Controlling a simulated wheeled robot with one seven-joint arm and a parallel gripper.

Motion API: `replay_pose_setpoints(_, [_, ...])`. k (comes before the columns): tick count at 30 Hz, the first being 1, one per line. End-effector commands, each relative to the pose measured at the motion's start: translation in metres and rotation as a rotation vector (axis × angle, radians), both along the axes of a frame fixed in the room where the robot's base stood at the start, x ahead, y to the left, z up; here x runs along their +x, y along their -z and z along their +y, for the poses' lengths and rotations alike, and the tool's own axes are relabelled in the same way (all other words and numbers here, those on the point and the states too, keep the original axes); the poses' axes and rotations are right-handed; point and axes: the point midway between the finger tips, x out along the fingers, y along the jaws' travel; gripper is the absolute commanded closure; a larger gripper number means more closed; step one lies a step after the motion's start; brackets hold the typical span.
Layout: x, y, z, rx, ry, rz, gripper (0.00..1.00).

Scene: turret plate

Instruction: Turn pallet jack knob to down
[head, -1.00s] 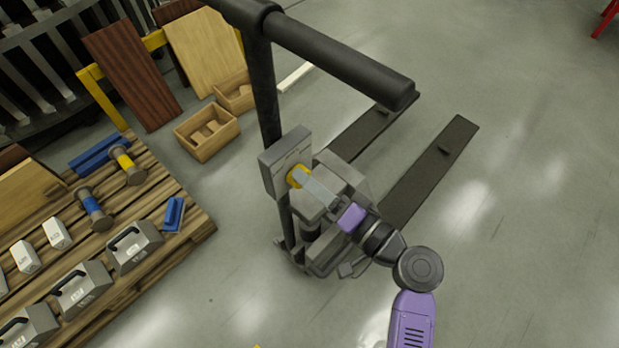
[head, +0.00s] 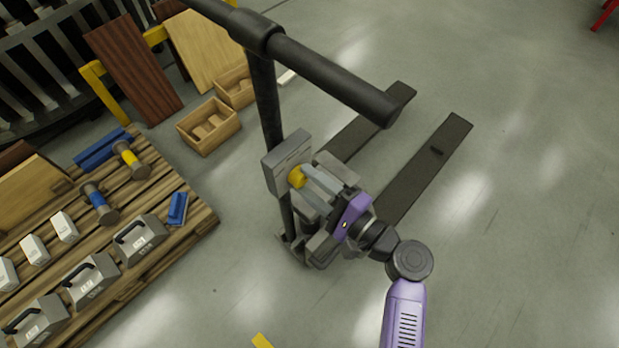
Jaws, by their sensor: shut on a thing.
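The pallet jack stands in the middle of the head view, with a black T-shaped handle (head: 335,78) and a grey plate (head: 287,163) on its column.
A wooden pallet (head: 205,222) with weights and blue and yellow dumbbells is at the left. Wooden boxes (head: 208,126) stand behind it. The jack's dark forks (head: 425,172) extend to the upper right. The floor at the right is clear.

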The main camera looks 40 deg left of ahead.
Motion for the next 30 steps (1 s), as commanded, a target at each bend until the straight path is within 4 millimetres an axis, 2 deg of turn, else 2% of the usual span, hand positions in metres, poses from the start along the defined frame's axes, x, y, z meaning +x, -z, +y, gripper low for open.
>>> replay_pose_setpoints(19, [0.0011, 0.0017, -0.0013, 0.002, 0.004, 0.055, 0.99])
replay_pose_setpoints(20, [0.0011, 0.0017, -0.0013, 0.002, 0.004, 0.055, 0.57])
replay_pose_setpoints(23, [0.0009, 0.0015, -0.0012, 0.002, 0.003, 0.055, 0.37])
replay_pose_setpoints(30, [0.0004, 0.0008, -0.0004, 0.003, 0.001, 0.053, 0.37])
